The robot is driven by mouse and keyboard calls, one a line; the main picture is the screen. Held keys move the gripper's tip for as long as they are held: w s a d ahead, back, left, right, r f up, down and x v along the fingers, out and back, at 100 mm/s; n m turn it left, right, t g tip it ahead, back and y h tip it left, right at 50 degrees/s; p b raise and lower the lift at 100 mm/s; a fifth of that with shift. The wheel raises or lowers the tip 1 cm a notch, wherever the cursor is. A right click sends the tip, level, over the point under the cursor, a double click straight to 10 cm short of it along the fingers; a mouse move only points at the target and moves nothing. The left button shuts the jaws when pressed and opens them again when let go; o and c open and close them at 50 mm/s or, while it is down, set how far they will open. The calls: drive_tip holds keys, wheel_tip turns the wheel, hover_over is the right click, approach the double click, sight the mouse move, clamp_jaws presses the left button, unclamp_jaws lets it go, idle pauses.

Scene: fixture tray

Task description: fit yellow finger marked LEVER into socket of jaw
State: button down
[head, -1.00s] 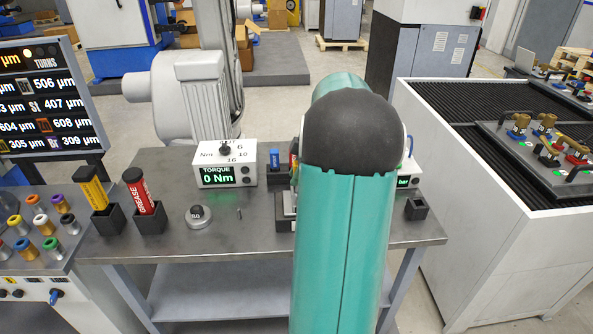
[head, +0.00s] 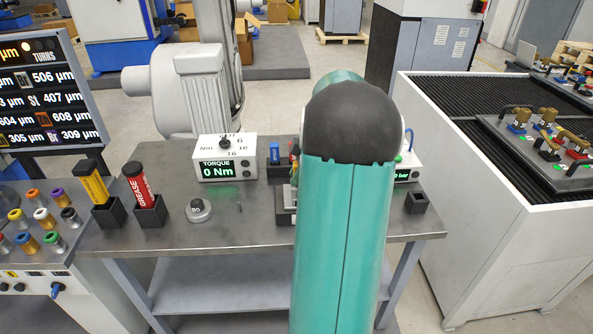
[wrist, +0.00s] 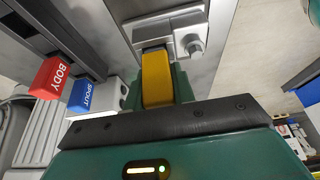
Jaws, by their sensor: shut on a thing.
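In the wrist view my gripper (wrist: 160,90) is shut on the yellow finger (wrist: 156,75), which lies between its green fingers. The lettering on the yellow finger does not show. Its far end is at the edge of a grey metal jaw (wrist: 170,27) that has a bolt beside it. The socket is hidden, and I cannot tell whether the finger end is inside it or only in front of it. In the head view my own arm hides the gripper, the yellow finger and most of the jaw.
A red block marked BODY (wrist: 52,78) and a blue block marked SPOUT (wrist: 86,95) stand left of the gripper. On the bench (head: 260,228) are a torque box (head: 225,160), a red grease tube (head: 140,183) and an empty black holder (head: 416,203). The bench front left of my arm is fairly clear.

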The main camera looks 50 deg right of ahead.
drive_tip(key=shift+f, duration=0.1)
drive_tip(key=c, duration=1.1)
unclamp_jaws()
drive_tip(key=v, duration=1.3)
drive_tip(key=shift+s+d+r, duration=0.1)
drive_tip(key=shift+r, duration=0.25)
